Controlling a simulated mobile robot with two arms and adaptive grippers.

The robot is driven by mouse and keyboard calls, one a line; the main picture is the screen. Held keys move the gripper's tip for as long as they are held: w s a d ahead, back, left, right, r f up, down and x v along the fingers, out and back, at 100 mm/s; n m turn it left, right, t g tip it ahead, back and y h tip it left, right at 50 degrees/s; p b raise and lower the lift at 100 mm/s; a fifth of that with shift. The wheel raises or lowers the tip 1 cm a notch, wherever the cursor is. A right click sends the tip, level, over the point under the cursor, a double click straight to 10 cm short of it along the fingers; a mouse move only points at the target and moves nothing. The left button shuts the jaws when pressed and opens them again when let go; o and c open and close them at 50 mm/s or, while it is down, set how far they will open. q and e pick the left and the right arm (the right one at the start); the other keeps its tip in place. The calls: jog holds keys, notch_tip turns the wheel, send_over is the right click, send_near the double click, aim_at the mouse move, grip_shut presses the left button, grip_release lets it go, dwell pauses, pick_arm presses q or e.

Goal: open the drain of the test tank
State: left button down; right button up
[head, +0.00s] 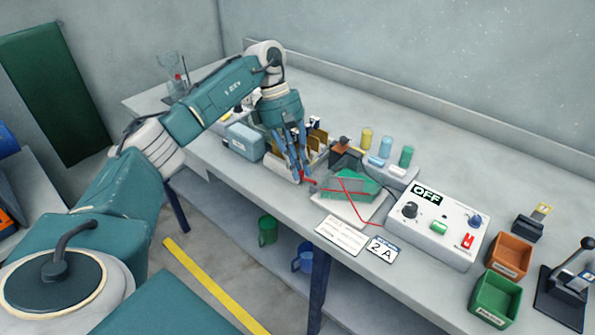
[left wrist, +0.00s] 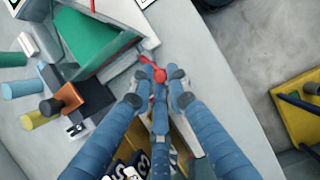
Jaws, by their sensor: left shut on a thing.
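The test tank (head: 352,186) is a small clear box with green contents, standing on a white base near the bench's front edge. In the left wrist view the tank (left wrist: 86,38) is at the upper left. A red drain handle (left wrist: 156,72) sticks out beside the tank's near end. My left gripper (head: 303,178) reaches down at the tank's left end. In the left wrist view its fingertips (left wrist: 157,88) are closed around the red handle, hiding part of it. The handle's exact angle is hard to tell. My right gripper is not in view.
A control box (head: 432,222) reading OFF stands right of the tank, with red and black leads nearby. Cards (head: 340,236) lie in front. Coloured cylinders (head: 406,156) stand behind. Brown (head: 509,256) and green (head: 496,298) bins are at the right. The rear bench strip is clear.

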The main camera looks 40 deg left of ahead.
pick_arm(q)
jog(key=shift+w+d+r+m, duration=0.15)
jog(key=shift+w+m, duration=0.2)
jog(key=shift+m, duration=0.25)
jog(key=shift+g, duration=0.3)
jog(key=c, duration=1.7)
grip_release()
jog(key=shift+s, duration=0.1)
jog(key=shift+c, duration=0.2)
jog(key=shift+a+r, duration=0.25)
jog(key=shift+r, duration=0.15)
jog(key=v, duration=1.1)
jog(key=shift+d, duration=0.25)
jog(key=shift+r, duration=0.2)
